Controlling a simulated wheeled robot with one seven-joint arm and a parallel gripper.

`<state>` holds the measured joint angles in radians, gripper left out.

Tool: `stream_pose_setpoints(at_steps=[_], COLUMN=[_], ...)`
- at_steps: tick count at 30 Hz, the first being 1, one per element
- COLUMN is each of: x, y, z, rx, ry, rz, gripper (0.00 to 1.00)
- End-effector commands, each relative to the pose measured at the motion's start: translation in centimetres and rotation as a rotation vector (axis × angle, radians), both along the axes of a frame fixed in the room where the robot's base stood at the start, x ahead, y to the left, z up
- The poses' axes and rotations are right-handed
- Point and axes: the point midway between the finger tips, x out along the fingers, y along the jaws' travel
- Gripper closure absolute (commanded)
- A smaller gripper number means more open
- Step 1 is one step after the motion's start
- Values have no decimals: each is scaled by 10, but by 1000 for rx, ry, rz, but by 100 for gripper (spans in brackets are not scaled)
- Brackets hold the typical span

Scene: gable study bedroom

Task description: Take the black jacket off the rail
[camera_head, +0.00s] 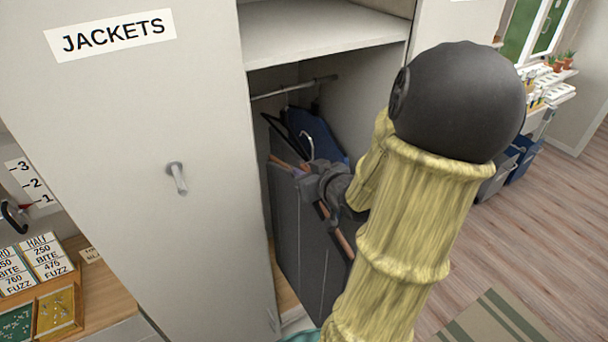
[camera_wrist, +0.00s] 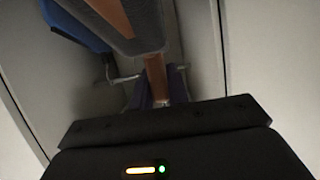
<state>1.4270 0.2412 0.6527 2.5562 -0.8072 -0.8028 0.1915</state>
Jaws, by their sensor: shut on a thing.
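A black jacket (camera_head: 302,245) hangs on a brown wooden hanger (camera_head: 341,238) inside the open wardrobe. My gripper (camera_head: 302,171) is shut on this hanger near its hook (camera_head: 309,146). The hook stands bare, below and in front of the rail (camera_head: 293,88), and looks apart from it. In the wrist view the wooden hanger (camera_wrist: 155,76) runs between my fingers (camera_wrist: 160,90), with dark grey cloth (camera_wrist: 146,22) above it. My arm hides part of the jacket's right side.
A blue garment (camera_head: 318,135) hangs behind on the rail, close to the black jacket. The wardrobe door (camera_head: 175,120) labelled JACKETS stands at left, with a handle (camera_head: 177,177). A shelf (camera_head: 320,35) is above. A striped rug (camera_head: 490,320) lies on the open floor at right.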

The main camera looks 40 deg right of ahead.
Motion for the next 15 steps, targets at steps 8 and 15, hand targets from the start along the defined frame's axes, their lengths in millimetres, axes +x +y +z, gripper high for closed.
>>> stream_pose_setpoints(at_steps=[8,15], x=[-5,-9], y=[0,1], z=[-1,-2], rx=[-4,-5], ry=[-3,3], rz=[-1,-2], gripper=[100,100])
